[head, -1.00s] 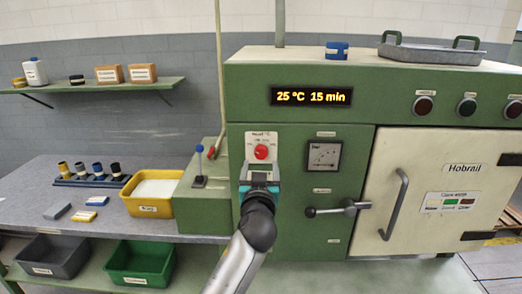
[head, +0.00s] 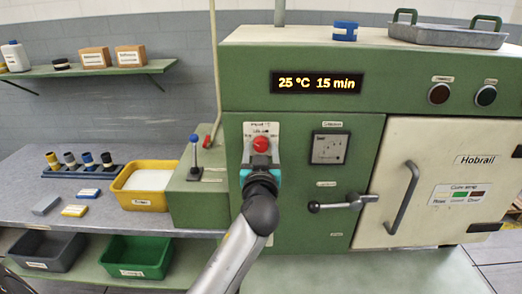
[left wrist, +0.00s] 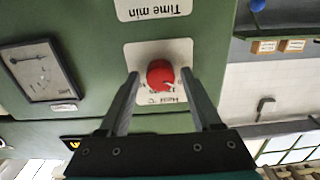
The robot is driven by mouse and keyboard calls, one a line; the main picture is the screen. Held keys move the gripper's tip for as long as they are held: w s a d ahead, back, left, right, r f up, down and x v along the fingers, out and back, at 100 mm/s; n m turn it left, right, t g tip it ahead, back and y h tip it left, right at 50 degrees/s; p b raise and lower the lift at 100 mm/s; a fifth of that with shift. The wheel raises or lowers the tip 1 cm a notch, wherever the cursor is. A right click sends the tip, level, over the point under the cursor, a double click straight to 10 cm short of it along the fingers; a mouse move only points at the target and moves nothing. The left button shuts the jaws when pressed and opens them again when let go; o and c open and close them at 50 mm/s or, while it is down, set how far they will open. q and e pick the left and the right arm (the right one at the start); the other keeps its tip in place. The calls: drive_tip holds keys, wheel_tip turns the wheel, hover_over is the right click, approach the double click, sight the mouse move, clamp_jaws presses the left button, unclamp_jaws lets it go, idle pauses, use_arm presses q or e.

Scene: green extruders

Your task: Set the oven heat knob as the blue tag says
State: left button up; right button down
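The red heat knob (head: 261,145) sits on a white plate on the green oven front, below a display (head: 317,83) reading 25 °C 15 min. My left gripper (head: 260,160) is right in front of the knob. In the left wrist view the knob (left wrist: 160,74) shows between the two open fingers (left wrist: 159,78), with a gap on both sides. That view is upside down and shows the "Heat °C" label. A small blue-and-white piece (head: 88,193) lies on the bench; I cannot tell whether it is the blue tag, and no writing on it is legible. My right gripper is out of view.
A lever handle (head: 340,203) and the door handle (head: 401,197) stick out right of my arm. A gauge (head: 330,147) is beside the knob. A yellow bin (head: 121,186) stands left.

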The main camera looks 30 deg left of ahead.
use_arm(q)
clamp_jaws()
idle(0.3)
drive_tip(key=shift+m, duration=0.3)
drive_tip(key=m+p, duration=0.1)
drive_tip(key=m, duration=0.1)
drive_tip(key=shift+a+r+m+p, duration=0.1)
drive_tip(key=shift+m+p, duration=0.25)
drive_tip(key=shift+m, duration=0.05)
drive_tip(key=m+p, duration=0.2)
drive_tip(key=m, duration=0.2)
drive_tip(key=shift+r+m, duration=0.1)
drive_tip(key=shift+m, duration=0.2)
drive_tip(key=m+p, duration=0.2)
drive_tip(key=m, duration=0.2)
drive_tip(key=shift+m+p, duration=0.55)
drive_tip(key=shift+m, duration=1.25)
